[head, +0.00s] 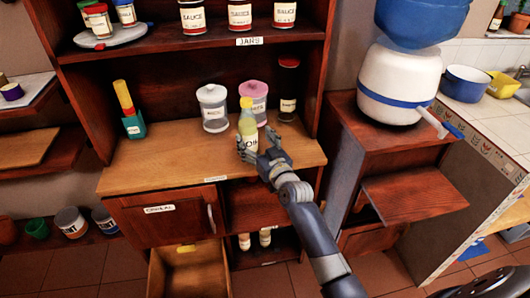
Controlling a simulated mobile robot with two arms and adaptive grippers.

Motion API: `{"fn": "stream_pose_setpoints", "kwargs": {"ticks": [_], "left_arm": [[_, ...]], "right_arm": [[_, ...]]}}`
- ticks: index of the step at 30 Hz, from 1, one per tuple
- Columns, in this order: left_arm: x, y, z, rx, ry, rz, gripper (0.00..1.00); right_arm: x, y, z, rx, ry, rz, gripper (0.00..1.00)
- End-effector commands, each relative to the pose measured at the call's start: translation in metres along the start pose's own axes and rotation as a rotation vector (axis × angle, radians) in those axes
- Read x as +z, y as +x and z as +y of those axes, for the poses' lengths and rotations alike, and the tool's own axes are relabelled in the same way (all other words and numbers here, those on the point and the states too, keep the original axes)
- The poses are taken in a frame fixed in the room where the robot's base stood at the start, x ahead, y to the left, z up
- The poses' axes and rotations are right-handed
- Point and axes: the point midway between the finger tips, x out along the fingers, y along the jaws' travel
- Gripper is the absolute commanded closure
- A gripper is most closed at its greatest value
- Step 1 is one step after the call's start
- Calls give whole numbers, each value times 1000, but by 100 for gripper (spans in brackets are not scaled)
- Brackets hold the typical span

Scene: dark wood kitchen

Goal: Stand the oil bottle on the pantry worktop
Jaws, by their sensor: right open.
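The oil bottle (247,124), pale green with a yellow cap and a cream label, stands upright near the front of the pantry worktop (160,165). My right gripper (249,146) is at the bottle's lower part, its fingers open on either side of it. The gripper hides part of the bottle's base, and I cannot tell whether the fingers touch it. My left gripper is not in the head view.
A grey lidded jar (212,107) and a pink-lidded jar (256,100) stand just behind the bottle. A dark jar (288,88) is at the back right. A teal holder (133,125) stands at left. An open drawer (190,272) juts out below. The worktop's left front is clear.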

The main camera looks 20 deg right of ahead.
Motion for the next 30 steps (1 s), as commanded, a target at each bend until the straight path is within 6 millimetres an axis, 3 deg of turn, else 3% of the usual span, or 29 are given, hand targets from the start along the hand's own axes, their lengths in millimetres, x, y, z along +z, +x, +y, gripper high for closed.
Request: {"fn": "stream_pose_setpoints", "kwargs": {"ticks": [6,12,24,27,29,30], "left_arm": [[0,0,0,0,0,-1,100],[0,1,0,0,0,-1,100],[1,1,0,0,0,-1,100],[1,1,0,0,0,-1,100],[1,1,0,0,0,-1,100],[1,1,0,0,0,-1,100]], "right_arm": [[2,-45,0,0,-1,-2,30],[1,-71,0,-1,-1,-2,30],[1,-80,0,-1,-1,-3,30],[21,-81,-2,-3,1,-40,30],[51,-83,-5,-5,5,-95,30],[78,-86,-7,-8,5,-145,30]]}}
